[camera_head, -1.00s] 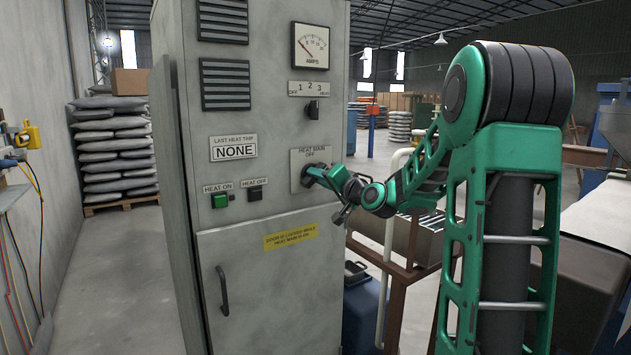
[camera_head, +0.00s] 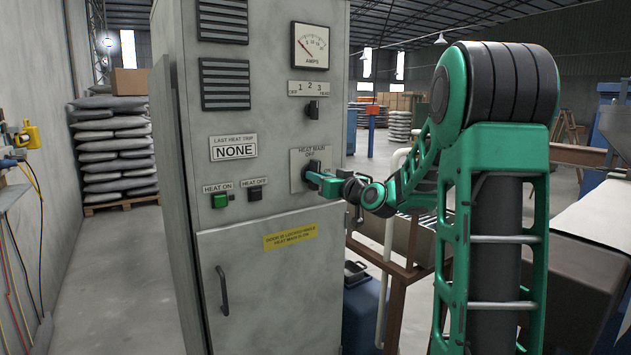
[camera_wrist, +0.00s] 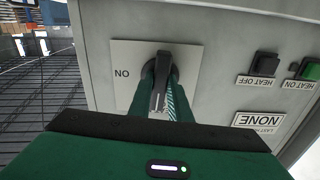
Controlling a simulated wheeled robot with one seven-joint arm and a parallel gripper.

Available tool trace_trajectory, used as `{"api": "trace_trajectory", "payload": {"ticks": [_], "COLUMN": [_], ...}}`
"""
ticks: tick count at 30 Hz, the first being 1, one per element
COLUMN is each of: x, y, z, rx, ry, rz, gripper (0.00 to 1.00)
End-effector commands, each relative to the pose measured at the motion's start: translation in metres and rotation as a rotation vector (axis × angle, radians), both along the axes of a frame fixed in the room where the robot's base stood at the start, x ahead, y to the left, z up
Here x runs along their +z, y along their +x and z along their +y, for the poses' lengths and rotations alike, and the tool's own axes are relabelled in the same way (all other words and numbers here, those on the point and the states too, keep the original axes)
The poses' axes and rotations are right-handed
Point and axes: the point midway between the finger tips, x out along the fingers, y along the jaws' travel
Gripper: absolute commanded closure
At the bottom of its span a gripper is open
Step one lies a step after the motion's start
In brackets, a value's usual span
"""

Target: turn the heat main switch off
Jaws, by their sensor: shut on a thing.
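The heat main switch (camera_head: 313,167) is a dark rotary knob on a pale plate (camera_head: 299,179) on the grey cabinet's front. The plate reads HEAT MAIN with OFF above the knob. In the wrist view, which is upside down, the dark switch handle (camera_wrist: 158,98) stands between my two green fingers, and ON shows to the left on the plate. My gripper (camera_head: 314,180) is at the knob and shut on its handle; it also shows in the wrist view (camera_wrist: 160,88). The fingers hide part of the knob, and I cannot tell exactly where its pointer sits.
The green HEAT ON button (camera_head: 220,201) and dark HEAT OFF button (camera_head: 255,193) sit left of the switch. A selector (camera_head: 312,109) and amps meter (camera_head: 310,45) are above. A yellow label (camera_head: 291,237) and closed cabinet door (camera_head: 265,285) are below.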

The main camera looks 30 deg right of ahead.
Motion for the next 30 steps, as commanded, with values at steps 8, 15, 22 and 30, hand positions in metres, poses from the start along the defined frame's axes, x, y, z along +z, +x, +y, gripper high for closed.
{"api": "trace_trajectory", "payload": {"ticks": [8,15,22,30], "x": [-0.005,-0.0049,-0.0048,-0.0026], "y": [-0.0006,-0.0006,-0.0005,-0.0002], "z": [0.0008,0.0009,0.001,0.0007], "rx": [0.002,0.003,0.003,0.001], "ry": [-0.077,-0.093,-0.092,-0.093], "rz": [0.007,0.007,0.007,0.002], "gripper": [1.0,1.0,1.0,0.64]}}
